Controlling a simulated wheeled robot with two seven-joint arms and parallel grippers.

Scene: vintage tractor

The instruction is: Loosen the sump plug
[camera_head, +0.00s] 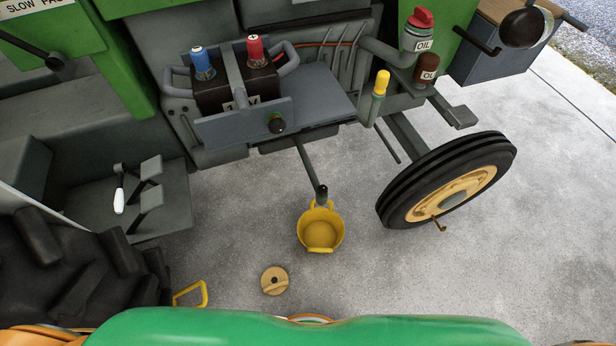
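I cannot make out the sump plug; the underside of the green and grey tractor engine (330,93) is mostly hidden from above. A yellow bucket (312,243) stands on the concrete below the engine side. A dark rod with a black end (322,189) slants down from the engine area and overlaps the bucket's far rim in the picture. I cannot tell if they touch. Neither of my grippers is in view.
A tan disc (268,287) and a yellow frame-like piece (204,292) are on the concrete. A front wheel (405,205) stands at right, a large dark tyre (75,275) at left. A battery (262,82) sits above. Concrete right of the bucket is clear.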

